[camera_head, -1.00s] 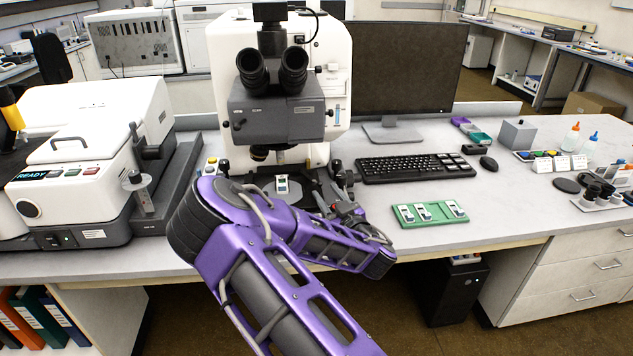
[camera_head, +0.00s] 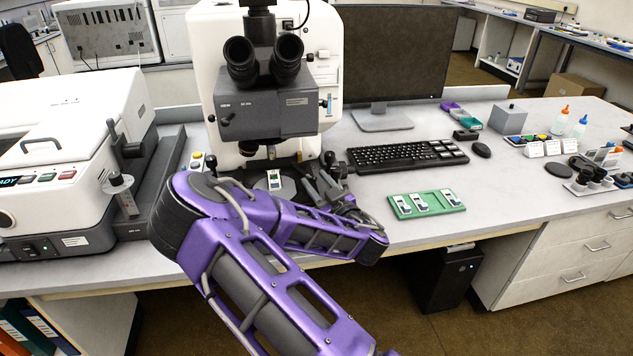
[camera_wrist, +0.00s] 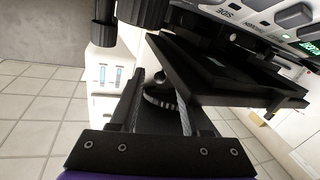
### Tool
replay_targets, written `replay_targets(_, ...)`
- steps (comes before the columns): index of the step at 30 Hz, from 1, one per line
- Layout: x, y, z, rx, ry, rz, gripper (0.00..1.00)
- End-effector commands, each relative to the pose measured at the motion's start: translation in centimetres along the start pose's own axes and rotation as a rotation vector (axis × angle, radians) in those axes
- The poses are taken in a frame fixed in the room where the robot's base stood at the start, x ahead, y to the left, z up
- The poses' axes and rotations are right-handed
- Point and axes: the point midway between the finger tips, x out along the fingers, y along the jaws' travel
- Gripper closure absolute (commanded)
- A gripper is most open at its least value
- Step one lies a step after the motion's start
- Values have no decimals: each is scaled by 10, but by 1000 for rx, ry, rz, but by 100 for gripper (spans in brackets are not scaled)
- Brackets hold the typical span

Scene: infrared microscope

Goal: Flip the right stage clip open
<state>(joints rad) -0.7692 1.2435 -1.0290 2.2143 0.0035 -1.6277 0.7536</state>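The microscope (camera_head: 267,100) stands at the back of the bench. Its dark stage carries a pale slide (camera_head: 275,180). My gripper (camera_head: 326,182) is just right of the slide, at the stage's right side. In the wrist view my gripper (camera_wrist: 160,100) has its two fingers spread apart, with no held object visible between them. A round ribbed black knob (camera_wrist: 160,98) shows beyond the gap; I cannot tell whether it touches a finger. The black stage (camera_wrist: 225,75) is close by on the right of that view. I cannot make out the right stage clip in either view.
A green slide tray (camera_head: 427,204) lies on the bench right of my arm. A keyboard (camera_head: 408,155) and monitor (camera_head: 395,55) stand behind it. A white instrument (camera_head: 70,150) fills the left. The bench front between tray and bottles is clear.

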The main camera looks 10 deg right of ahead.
Motion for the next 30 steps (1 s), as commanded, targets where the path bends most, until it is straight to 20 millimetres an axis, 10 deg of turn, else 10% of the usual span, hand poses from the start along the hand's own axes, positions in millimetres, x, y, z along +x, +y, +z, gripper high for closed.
replay_targets(7,0,0,0,0,0,0,100)
replay_targets(30,0,0,0,0,0,0,100)
